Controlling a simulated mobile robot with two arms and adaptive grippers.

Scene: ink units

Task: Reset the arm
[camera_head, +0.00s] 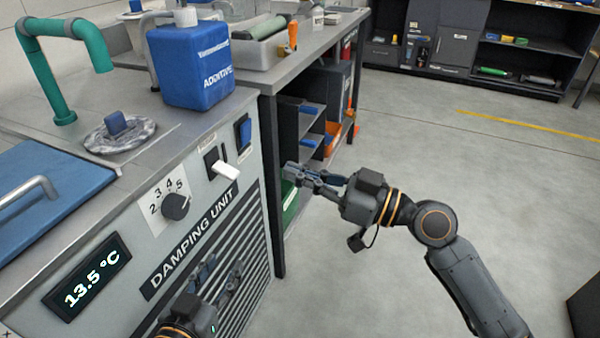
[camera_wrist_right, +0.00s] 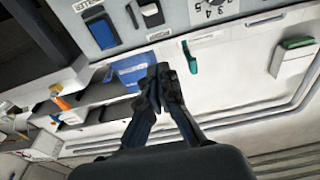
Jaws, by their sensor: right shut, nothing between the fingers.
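My right gripper (camera_head: 290,172) reaches in from the right, in front of the open shelf beside the damping unit. Its fingers are together and empty; in the right wrist view the fingertips (camera_wrist_right: 161,78) also meet with nothing between them. My left gripper (camera_head: 221,272) is low at the front of the unit's slatted grille, partly cut off by the lower picture edge. Its fingers look spread, with nothing seen between them. The damping unit (camera_head: 210,240) has a dial (camera_head: 176,206), a white lever (camera_head: 225,170), a blue switch (camera_head: 243,133) and a display reading 13.5 °C (camera_head: 86,278).
A blue additive container (camera_head: 191,66) and a teal pipe (camera_head: 66,70) stand on the unit. A grey bench (camera_head: 282,68) with shelves below adjoins it; its dark leg (camera_head: 271,185) is near my right gripper.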

